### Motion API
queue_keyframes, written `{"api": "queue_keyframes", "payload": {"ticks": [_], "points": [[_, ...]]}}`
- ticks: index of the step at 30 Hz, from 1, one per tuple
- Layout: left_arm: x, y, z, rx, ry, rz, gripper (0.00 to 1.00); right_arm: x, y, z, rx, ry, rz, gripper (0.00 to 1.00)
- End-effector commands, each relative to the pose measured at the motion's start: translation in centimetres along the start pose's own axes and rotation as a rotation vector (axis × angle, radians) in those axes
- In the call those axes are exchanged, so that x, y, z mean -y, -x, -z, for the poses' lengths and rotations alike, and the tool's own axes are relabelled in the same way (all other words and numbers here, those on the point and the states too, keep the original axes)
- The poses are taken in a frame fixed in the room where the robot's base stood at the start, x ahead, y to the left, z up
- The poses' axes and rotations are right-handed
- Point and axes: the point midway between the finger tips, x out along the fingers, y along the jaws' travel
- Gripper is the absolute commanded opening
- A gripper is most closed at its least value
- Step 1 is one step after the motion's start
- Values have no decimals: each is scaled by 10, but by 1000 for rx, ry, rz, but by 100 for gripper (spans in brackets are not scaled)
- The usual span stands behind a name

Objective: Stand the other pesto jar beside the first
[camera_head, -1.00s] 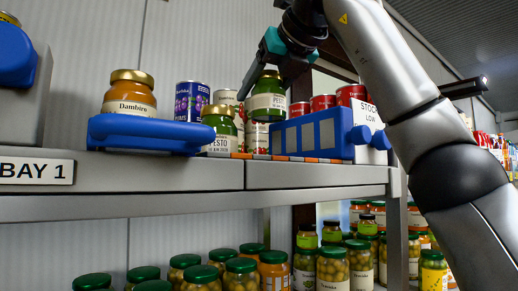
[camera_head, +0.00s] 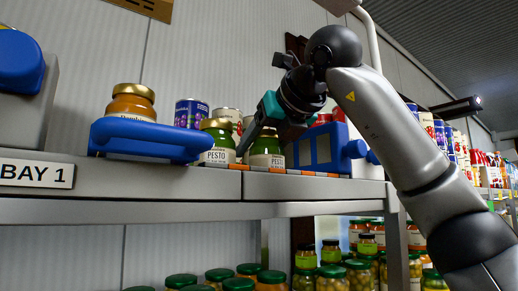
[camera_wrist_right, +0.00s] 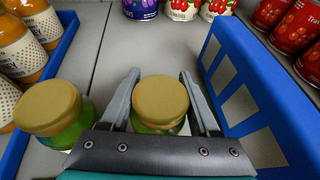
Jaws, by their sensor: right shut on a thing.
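The first pesto jar (camera_head: 217,143), green with a gold lid and cream label, stands upright on the upper shelf; its lid also shows at the left in the wrist view (camera_wrist_right: 47,107). My right gripper (camera_head: 262,124) is shut on the other pesto jar (camera_head: 266,150), its fingers on either side below the gold lid (camera_wrist_right: 160,100). The held jar is upright, just right of the first, with a small gap between them. Its base is at about shelf level; whether it rests there is hidden. My left gripper is not in view.
A blue crate (camera_head: 318,148) stands close on the right, with red tins beyond. Tins (camera_head: 191,113) stand behind, with bare shelf between. The shelf's front edge (camera_head: 150,180) is near.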

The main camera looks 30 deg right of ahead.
Motion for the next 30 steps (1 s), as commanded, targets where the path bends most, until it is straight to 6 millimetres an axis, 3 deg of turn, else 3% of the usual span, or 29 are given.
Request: {"api": "queue_keyframes", "payload": {"ticks": [1, 2, 9, 20, 23, 30], "points": [[0, 0, 0, -1, 0, 0, 68, 0, 0, 0, 3, 0, -1, 0], [0, 0, 0, -1, 0, 0, 68, 0, 0, 0, 0, 0, 0, 64], [0, 0, 1, -2, 0, 0, 68, 0, 0, 0, 0, 0, 0, 91], [0, -1, 1, -1, 0, 0, 68, 0, 5, -1, 2, 0, -1, 94], [0, -4, 1, -1, 0, 0, 68, -1, 18, -1, 5, 0, -1, 94], [0, -10, 0, -1, 0, 0, 68, -1, 70, -1, 6, 0, -1, 94]]}}
